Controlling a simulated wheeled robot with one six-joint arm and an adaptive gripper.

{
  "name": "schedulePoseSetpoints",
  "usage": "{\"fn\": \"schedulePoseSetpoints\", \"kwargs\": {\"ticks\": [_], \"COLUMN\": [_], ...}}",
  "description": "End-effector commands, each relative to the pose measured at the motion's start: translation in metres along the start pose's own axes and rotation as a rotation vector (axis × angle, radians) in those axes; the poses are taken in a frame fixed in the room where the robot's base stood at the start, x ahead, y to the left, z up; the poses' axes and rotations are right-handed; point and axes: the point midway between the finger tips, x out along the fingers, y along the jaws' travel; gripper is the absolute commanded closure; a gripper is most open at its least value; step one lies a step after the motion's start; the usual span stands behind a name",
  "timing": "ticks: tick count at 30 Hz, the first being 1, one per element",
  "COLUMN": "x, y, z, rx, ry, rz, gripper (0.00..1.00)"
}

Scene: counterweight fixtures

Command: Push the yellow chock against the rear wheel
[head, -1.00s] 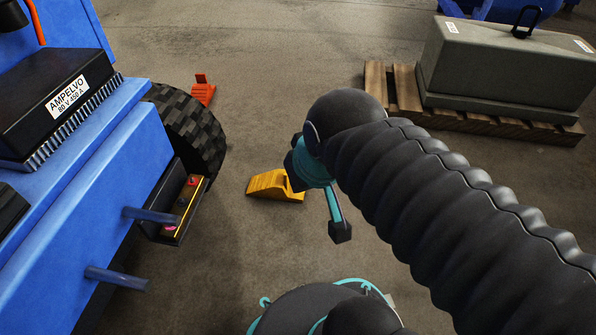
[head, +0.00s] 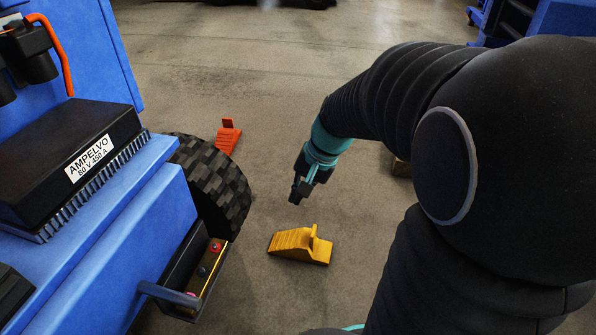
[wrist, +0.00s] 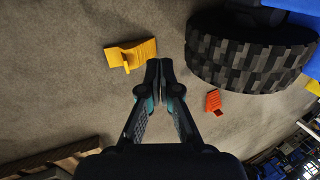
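The yellow chock (head: 300,246) lies on the floor to the right of the rear wheel (head: 218,185), with bare floor between them. Its low sloping end faces left and its tall end is on the right. My gripper (head: 297,194) points down beyond the chock in the head view, apart from it. In the wrist view the fingers (wrist: 160,69) are together with nothing visible between them. There the yellow chock (wrist: 131,54) is left of the fingertips and the wheel (wrist: 245,50) is to the right.
An orange chock (head: 228,136) sits on the floor at the far side of the wheel. The blue vehicle (head: 150,225) fills the left, with a black battery tray (head: 195,275) jutting out near the wheel. A wooden pallet (wrist: 45,158) shows in the wrist view's lower left.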

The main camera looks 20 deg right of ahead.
Motion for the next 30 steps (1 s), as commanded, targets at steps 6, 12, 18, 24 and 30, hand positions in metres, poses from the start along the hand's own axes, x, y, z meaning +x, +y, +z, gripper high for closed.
{"fn": "schedulePoseSetpoints", "kwargs": {"ticks": [6, 12, 18, 24, 30], "x": [0.045, 0.091, 0.143, 0.200, 0.261], "y": [0.013, 0.035, 0.070, 0.114, 0.165], "z": [-0.055, -0.102, -0.144, -0.177, -0.198], "rx": [0.254, 0.487, 0.727, 0.971, 1.214], "ry": [-0.111, -0.197, -0.273, -0.342, -0.399], "rz": [-0.073, -0.146, -0.222, -0.301, -0.383], "gripper": [1.00, 1.00, 1.00, 1.00, 1.00]}}
